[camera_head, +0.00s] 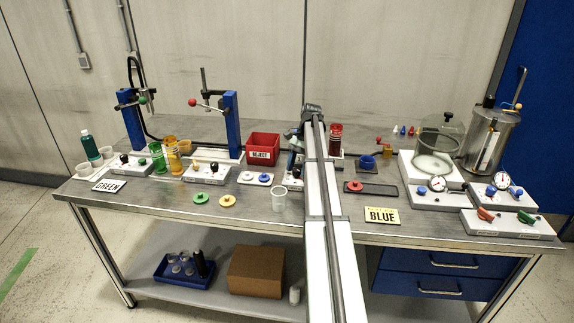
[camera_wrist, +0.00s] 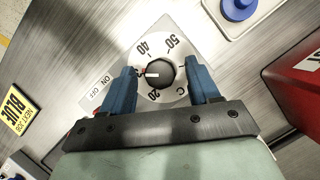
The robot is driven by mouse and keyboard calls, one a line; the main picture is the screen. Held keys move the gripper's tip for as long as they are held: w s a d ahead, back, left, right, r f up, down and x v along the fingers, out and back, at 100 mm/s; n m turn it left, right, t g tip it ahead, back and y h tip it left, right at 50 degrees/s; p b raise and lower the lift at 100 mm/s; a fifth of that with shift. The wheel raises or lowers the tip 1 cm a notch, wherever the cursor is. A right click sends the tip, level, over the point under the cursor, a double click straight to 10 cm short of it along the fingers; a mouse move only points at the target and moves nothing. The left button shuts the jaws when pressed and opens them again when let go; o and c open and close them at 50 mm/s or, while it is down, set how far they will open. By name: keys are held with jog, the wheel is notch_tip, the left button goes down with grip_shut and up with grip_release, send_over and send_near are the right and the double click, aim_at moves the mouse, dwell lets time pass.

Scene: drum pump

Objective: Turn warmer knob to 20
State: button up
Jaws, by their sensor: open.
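The black warmer knob (camera_wrist: 163,72) sits on a round white dial in the middle of the wrist view. The numbers 20, 40 and 50 and a letter C are readable. Its white pointer points left, between 40 and 20, toward a mark partly hidden by the left finger. My gripper (camera_wrist: 161,67) is open, with one blue finger on each side of the knob; I cannot tell whether they touch it. In the head view my gripper (camera_head: 294,150) is over the table behind my arm, which hides most of the warmer panel.
In the wrist view, an ON/OFF label (camera_wrist: 101,89) lies left of the dial, a blue round button (camera_wrist: 238,8) at upper right and a red bin (camera_wrist: 303,72) at right. In the head view, a clear cup (camera_head: 279,200) stands in front of the panel.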

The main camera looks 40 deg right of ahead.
jog(key=m, duration=0.2)
jog(key=m+t, duration=0.1)
jog(key=m, duration=0.1)
jog(key=shift+s+t, duration=0.2)
jog(key=shift+t, duration=0.1)
jog(key=m+t, duration=0.1)
jog(key=m, duration=0.1)
jog(key=m+t, duration=0.1)
jog(key=m, duration=0.2)
jog(key=shift+s+a+m, duration=0.1)
jog(key=shift+m, duration=0.2)
jog(key=m+t+h, duration=0.1)
jog(key=m, duration=0.3)
jog(key=shift+s+a+m, duration=0.1)
jog(key=shift+m, duration=0.2)
jog(key=m+t+h, duration=0.1)
jog(key=m+h, duration=0.1)
jog(key=m, duration=0.3)
jog(key=shift+a, duration=0.1)
jog(key=v, duration=1.4)
jog(key=w+a+f+n+t+y, duration=0.2)
jog(key=w+a+n, duration=0.3)
jog(key=w+a, duration=0.6)
jog(key=w+a+f+n+t+y, duration=0.2)
jog(key=w+a+n, duration=0.4)
jog(key=w+a, duration=0.5)
jog(key=a, duration=0.7)
jog(key=shift+a, duration=0.2)
